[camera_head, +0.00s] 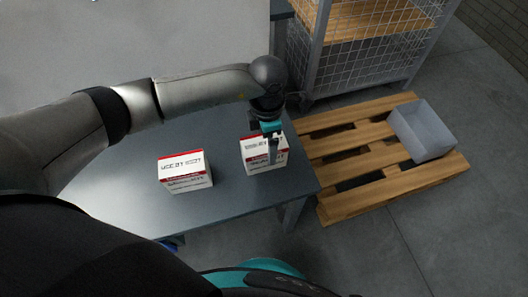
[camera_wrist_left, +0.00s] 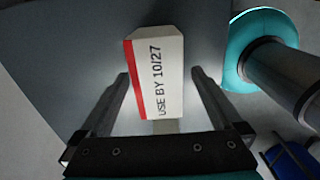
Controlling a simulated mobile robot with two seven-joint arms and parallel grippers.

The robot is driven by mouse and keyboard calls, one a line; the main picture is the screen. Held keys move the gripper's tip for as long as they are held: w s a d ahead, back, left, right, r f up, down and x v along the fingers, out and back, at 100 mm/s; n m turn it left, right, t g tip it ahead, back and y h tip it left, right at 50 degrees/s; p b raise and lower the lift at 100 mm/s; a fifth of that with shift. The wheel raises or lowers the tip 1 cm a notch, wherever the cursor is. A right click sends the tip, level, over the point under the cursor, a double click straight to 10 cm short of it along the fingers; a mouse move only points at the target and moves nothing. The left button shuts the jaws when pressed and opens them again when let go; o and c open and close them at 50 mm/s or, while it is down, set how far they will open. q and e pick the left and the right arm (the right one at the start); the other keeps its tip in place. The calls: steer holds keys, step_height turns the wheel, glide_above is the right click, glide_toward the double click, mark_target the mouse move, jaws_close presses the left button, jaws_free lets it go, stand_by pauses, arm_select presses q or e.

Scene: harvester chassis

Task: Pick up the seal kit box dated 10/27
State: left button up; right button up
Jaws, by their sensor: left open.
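A white box with a red edge (camera_wrist_left: 160,75) is in the middle of the left wrist view, and its face reads "USE BY 10/27". It also shows as the right-hand box (camera_head: 256,147) on the table in the head view, partly hidden by my gripper. My left gripper (camera_head: 273,156) is open and points down at this box. In the left wrist view its fingers lie on either side of the box; I cannot tell whether they touch it. A similar white and red box (camera_head: 185,171) stands to the left, its print too small to read surely. My right gripper is not in view.
The boxes stand on a grey table (camera_head: 232,205), with bare surface between and around them. To the right, a wooden pallet (camera_head: 345,205) on the floor carries an open grey bin (camera_head: 422,131). A wire mesh cage (camera_head: 355,60) stands behind.

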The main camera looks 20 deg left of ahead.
arm_select(q)
steer(key=shift+f, duration=0.45)
steer(key=shift+a+f+b, duration=0.25)
steer(key=shift+f+b, duration=0.25)
steer(key=shift+f, duration=0.4)
steer(key=shift+f+b, duration=0.4)
steer(key=shift+f, duration=0.75)
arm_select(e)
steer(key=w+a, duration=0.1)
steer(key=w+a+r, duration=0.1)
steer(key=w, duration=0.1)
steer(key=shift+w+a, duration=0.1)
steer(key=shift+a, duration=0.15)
arm_select(q)
steer(key=c, duration=1.4)
steer(key=shift+c, duration=0.4)
steer(key=shift+r, duration=0.15)
